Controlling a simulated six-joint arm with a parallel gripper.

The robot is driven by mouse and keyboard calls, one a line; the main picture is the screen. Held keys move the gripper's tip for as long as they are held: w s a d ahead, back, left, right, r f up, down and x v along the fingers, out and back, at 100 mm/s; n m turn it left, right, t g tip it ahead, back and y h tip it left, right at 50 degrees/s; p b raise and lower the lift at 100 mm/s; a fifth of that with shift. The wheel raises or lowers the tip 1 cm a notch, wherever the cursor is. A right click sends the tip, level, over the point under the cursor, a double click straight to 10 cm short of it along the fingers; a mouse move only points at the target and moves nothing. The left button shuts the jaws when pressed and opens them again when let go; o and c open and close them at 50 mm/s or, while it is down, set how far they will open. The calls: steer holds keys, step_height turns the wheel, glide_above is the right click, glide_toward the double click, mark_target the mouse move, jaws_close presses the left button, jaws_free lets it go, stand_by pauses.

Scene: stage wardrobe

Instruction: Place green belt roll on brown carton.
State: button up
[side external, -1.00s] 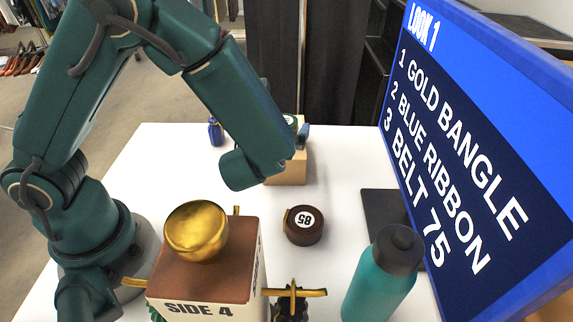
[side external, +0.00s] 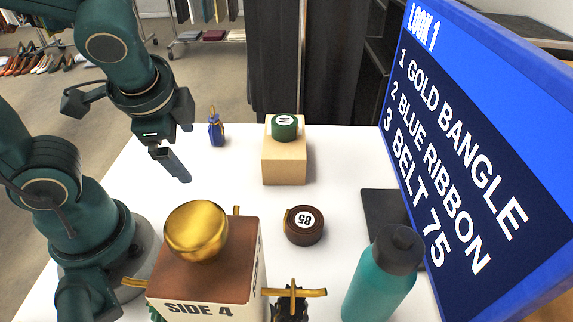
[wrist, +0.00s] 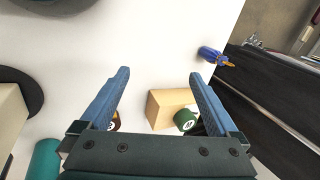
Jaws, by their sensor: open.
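In the wrist view the roll (wrist: 186,121) and the carton (wrist: 167,104) show between and below my fingers. My gripper (side external: 172,162) is open and empty, well to the left of the carton and above the table. It is apart from the roll. Both fingers (wrist: 159,74) are spread wide in the wrist view.
A brown belt roll marked 85 (side external: 304,226) lies in front of the carton. A box marked SIDE 4 (side external: 205,280) bears a gold bangle (side external: 196,231). A blue sign (side external: 480,150) borders the right.

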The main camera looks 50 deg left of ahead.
steer(key=shift+s+d+r+n+t+h, duration=0.1)
steer(key=shift+d+r+n+t+h, duration=0.5)
steer(key=shift+n, duration=0.65)
steer(key=shift+s+d+r+n+t+h, duration=0.1)
steer(key=shift+d+r+n+t+h, duration=0.15)
steer(key=shift+d+r+n+h, duration=0.6)
steer(key=shift+s+d+r+n+t+h, duration=0.1)
steer(key=shift+d+r+n+t+h, duration=0.3)
steer(key=shift+d+n, duration=0.85)
